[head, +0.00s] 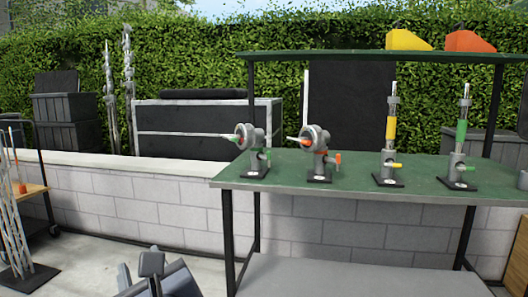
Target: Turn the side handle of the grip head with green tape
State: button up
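Two devices with green marks stand on the green-topped table (350,199). The grip head with green tape (247,138) at the left has a round grey head, a pointed rod with a green band to its left, and a green side handle (267,154). At the far right, an upright grey post with green tape (461,131) has a green side handle (467,168). Grey parts at the bottom left look like my gripper (139,270), low in front of the table and apart from both devices; its fingers are unclear.
Between them stand an orange-marked grip head (317,138) and a yellow-taped post (391,130). An overhead shelf (370,55) holds yellow and orange wedge-shaped items. Table legs and a lower shelf (340,276) are in front. A low block wall (135,205) runs behind.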

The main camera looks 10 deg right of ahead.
aim_at(267, 157)
jog(key=i+l, duration=1.6)
jog(key=l, duration=0.15)
